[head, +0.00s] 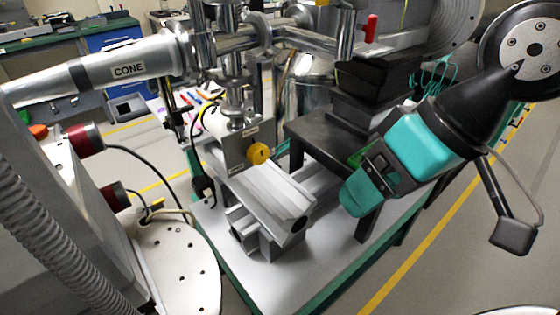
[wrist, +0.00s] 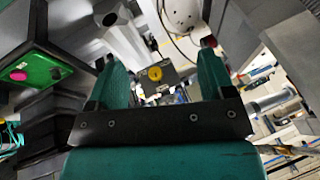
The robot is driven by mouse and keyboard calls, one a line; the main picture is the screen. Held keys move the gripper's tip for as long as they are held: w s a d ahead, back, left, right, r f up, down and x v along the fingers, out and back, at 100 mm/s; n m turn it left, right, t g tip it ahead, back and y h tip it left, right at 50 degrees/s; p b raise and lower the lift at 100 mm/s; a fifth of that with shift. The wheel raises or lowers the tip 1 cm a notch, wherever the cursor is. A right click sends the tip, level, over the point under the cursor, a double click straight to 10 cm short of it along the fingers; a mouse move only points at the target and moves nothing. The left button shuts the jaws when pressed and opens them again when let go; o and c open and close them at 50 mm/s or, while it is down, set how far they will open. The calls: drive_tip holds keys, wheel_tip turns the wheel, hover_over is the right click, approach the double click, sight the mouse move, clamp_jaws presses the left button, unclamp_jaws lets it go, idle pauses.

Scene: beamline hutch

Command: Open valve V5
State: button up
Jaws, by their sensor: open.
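A yellow round knob (head: 258,153) sits on the front of a grey metal block (head: 240,150) on the beamline pipework. A small label is beside the knob, but it is too small to read, so I cannot confirm it as V5. A red handle (head: 370,28) stands higher up to the right. My teal gripper (head: 362,188) is right of the yellow knob, apart from it. In the wrist view my gripper (wrist: 158,62) is open and empty. The yellow knob (wrist: 155,73) shows between its fingers, some distance beyond them.
A silver rail-like body (head: 268,195) lies on the table (head: 290,270) below the knob. A dark stand (head: 330,140) is close behind my gripper. A pipe marked CONE (head: 125,68) runs at upper left. A white perforated plate (head: 180,270) is at lower left.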

drive_tip(key=w+a+f+m+t+y+b, duration=0.1)
drive_tip(key=w+f+m+t+b, duration=0.15)
drive_tip(key=f+b, duration=0.3)
drive_tip(key=w+a+f+m+t+y+b, duration=0.1)
drive_tip(key=w+a+f+t+b, duration=0.1)
drive_tip(key=w+f+b, duration=0.3)
drive_tip(key=m+t+y+b, duration=0.3)
drive_tip(key=m+t+b, duration=0.5)
drive_tip(key=b, duration=0.6)
approach(261, 156)
drive_tip(key=shift+n+t, duration=0.45)
drive_tip(key=shift+n, duration=0.3)
drive_tip(key=p+x, duration=0.3)
drive_tip(key=p, duration=0.3)
drive_tip(key=p+x, duration=0.3)
drive_tip(key=p, duration=0.3)
drive_tip(key=p+x, duration=0.3)
drive_tip(key=p, duration=0.3)
drive_tip(key=shift+w+a+f, duration=0.25)
drive_tip(key=shift+w+a, duration=0.05)
drive_tip(key=shift+a, duration=0.05)
drive_tip(key=shift+w+a+f+p, duration=0.35)
drive_tip(key=shift+w+p, duration=0.15)
drive_tip(key=shift+p, duration=0.15)
